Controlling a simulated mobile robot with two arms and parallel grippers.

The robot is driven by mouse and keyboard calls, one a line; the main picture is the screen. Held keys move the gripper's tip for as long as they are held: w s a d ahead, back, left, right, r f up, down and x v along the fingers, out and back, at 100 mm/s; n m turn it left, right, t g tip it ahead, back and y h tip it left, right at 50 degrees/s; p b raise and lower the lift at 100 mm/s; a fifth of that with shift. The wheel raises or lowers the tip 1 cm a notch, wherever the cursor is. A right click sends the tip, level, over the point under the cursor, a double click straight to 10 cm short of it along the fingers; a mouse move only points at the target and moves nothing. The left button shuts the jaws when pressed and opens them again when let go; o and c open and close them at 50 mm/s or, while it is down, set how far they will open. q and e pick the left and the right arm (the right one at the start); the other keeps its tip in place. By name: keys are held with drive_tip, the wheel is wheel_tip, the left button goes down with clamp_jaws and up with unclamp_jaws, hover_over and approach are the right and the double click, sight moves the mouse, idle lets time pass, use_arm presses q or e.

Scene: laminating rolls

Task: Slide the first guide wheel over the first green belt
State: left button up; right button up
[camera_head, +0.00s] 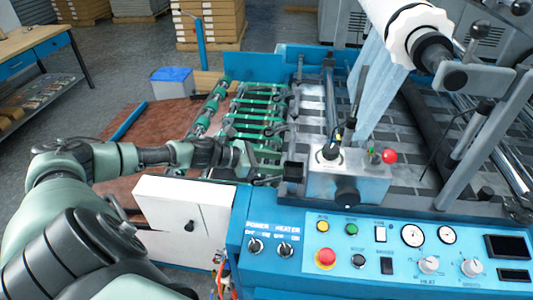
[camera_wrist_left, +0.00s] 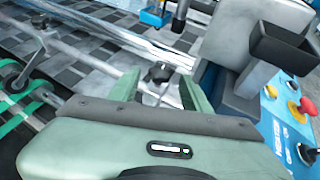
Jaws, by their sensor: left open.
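My left gripper (camera_head: 248,160) is over the near end of the green belts (camera_head: 258,115) in the head view. In the left wrist view its two green fingers (camera_wrist_left: 161,90) are apart, and a black knob (camera_wrist_left: 160,72) on a thin stem shows between them. I cannot tell whether they touch it. A dark guide wheel on an arm (camera_wrist_left: 18,80) sits beside a green belt (camera_wrist_left: 30,108) at the left of the wrist view. In the head view, small dark guide wheel arms (camera_head: 278,129) stand along the belts' right side. My right gripper is not in view.
The blue control panel (camera_head: 375,240) and a grey box with a red knob (camera_head: 350,180) stand right of my gripper. A white cabinet (camera_head: 182,215) lies below my forearm. A white roll (camera_head: 412,30) hangs at upper right. A wooden table (camera_head: 30,45) stands at far left.

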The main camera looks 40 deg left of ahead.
use_arm(q)
drive_tip(key=shift+b+v, duration=0.45)
drive_tip(key=shift+v, duration=2.35)
drive_tip(key=shift+d, duration=0.1)
